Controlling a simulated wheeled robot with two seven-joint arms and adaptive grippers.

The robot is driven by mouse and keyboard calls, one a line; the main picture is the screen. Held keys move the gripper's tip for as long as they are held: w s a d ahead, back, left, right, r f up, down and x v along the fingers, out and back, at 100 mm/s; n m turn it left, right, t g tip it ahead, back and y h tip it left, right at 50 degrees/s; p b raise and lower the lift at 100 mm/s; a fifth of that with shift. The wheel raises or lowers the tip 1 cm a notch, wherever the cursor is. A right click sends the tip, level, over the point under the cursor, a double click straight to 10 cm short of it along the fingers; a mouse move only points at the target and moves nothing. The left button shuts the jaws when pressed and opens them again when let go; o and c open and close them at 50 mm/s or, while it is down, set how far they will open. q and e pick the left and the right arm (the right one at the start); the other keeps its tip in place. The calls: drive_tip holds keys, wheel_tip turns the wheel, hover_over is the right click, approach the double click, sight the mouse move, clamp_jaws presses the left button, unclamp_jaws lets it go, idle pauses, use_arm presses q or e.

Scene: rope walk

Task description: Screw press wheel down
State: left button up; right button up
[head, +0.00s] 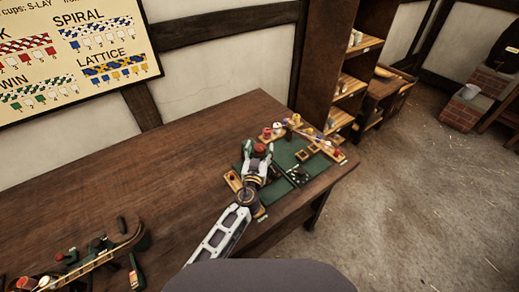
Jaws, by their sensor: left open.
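My left gripper (257,154) is at the left part of a green work mat (282,155) on the wooden table. It is open, and a red-topped part (259,147) shows at its fingertips. I cannot tell whether the fingers touch it. A small dark round piece (298,175), which may be the press wheel, sits on the mat to the right of the gripper. It is too small to tell its form or height. My right gripper is not in view.
Wooden racks with red and white pieces (277,129) line the mat's far edge. A curved wooden tool with green parts (100,252) lies on the table (150,200) at lower left. The tabletop between is clear. A shelf (345,85) stands behind.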

use_arm(q)
drive_tip(key=c, duration=1)
